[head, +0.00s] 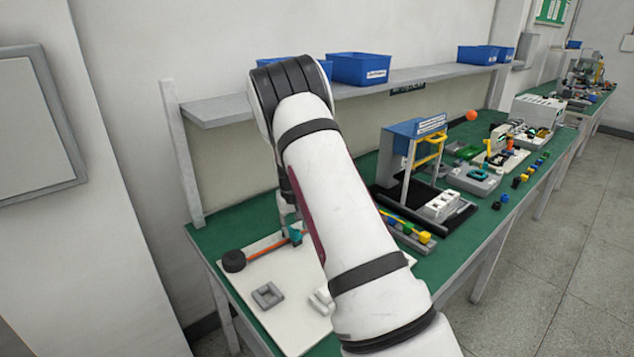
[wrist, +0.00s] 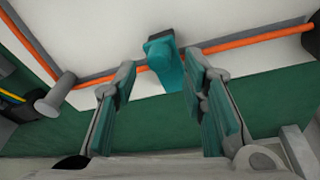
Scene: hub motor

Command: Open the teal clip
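The teal clip (wrist: 166,64) sits on the white board, and an orange cable (wrist: 245,36) runs up to it from both sides in the wrist view. I cannot tell whether the clip is open or shut. In the head view the clip (head: 295,236) is small, at the end of the visible orange cable (head: 266,248), partly beside my arm. My gripper (wrist: 162,78) is open, its two teal-padded fingers apart. The clip shows between and just beyond the fingertips, with no clear contact. In the head view my arm hides most of the gripper.
A black round part (head: 233,261) lies at the cable's left end on the white board (head: 290,325). A grey square block (head: 268,295) is in front. A grey post (wrist: 55,95) stands left in the wrist view. A blue-topped stand (head: 415,128) is to the right.

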